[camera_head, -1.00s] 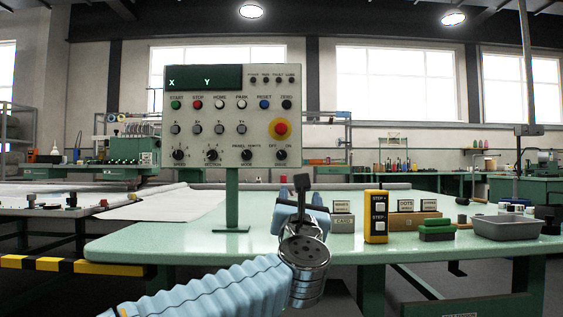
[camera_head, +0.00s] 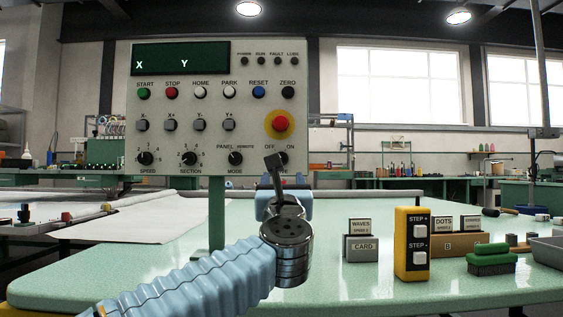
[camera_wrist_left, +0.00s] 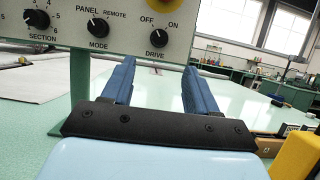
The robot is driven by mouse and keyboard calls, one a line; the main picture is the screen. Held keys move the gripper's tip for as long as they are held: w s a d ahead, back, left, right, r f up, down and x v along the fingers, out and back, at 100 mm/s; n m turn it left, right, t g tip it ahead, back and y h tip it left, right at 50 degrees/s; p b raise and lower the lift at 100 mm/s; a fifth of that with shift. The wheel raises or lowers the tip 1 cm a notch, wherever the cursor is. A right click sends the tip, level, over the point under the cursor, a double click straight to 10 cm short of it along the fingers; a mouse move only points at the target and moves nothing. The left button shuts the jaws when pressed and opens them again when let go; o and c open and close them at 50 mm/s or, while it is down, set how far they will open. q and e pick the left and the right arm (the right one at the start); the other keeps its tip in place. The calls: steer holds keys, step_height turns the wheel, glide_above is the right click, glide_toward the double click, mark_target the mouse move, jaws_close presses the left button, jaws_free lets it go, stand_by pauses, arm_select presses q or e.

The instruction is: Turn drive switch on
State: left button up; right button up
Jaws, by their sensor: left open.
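The drive switch is a black rotary knob at the lower right of the grey control panel (camera_head: 215,110). In the left wrist view the drive switch (camera_wrist_left: 157,38) has its white pointer tilted up-left, toward OFF. In the head view the drive switch (camera_head: 283,158) is partly hidden behind my left gripper (camera_head: 283,195). In the left wrist view my left gripper (camera_wrist_left: 160,78) has its two blue fingers apart with nothing between them. The knob appears above and beyond the fingers, not touched. My right gripper is not in view.
The mode knob (camera_head: 235,158) is left of the drive switch, and a red emergency button (camera_head: 280,123) is above it. A yellow step pendant (camera_head: 412,245), a card holder (camera_head: 361,247) and a green brush (camera_head: 491,259) stand on the table to the right. The panel's post (camera_head: 216,220) is left of my gripper.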

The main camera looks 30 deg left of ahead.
mark_target(282, 159)
arm_select(q)
steer(key=p+x, duration=0.3)
steer(key=x, duration=0.8)
steer(key=shift+w+a+r, duration=0.15)
steer(key=shift+w, duration=0.1)
steer(key=c, duration=1)
steer(key=shift+p, duration=0.3)
